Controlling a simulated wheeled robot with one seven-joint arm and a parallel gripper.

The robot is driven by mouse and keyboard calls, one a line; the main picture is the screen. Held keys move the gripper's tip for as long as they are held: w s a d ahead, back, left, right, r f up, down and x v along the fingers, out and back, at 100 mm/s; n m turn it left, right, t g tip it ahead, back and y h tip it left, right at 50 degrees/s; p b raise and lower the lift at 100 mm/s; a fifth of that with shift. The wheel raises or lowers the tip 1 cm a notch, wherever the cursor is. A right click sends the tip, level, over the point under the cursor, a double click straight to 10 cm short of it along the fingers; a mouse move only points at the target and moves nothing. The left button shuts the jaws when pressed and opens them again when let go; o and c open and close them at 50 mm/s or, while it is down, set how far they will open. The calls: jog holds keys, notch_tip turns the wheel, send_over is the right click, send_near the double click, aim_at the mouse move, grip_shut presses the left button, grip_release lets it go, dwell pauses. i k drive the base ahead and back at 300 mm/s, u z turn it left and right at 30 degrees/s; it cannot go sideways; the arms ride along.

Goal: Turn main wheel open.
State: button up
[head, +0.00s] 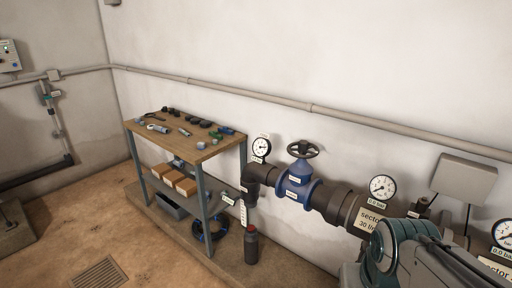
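The main wheel is most likely the black spoked handwheel (302,149) on top of the blue valve body (297,184). The valve sits in a dark pipe line along the wall. A label is on the valve body, too small to read. My arm shows at the lower right, in front of the pipe. My gripper is not visible in this view, so its state and its distance from the wheel cannot be told.
A workbench (168,134) with small fittings and tools stands left of the valve. A dark bottle (251,245) stands on the floor below. Gauges (382,187) rise from the pipe near my arm. The floor at front left is clear around a drain grate (97,273).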

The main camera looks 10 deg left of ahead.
aim_at(303, 146)
jog(key=u, duration=0.2)
jog(key=k, duration=0.65)
jog(key=u, duration=0.05)
jog(key=i, duration=1.5)
jog(key=z, duration=0.65)
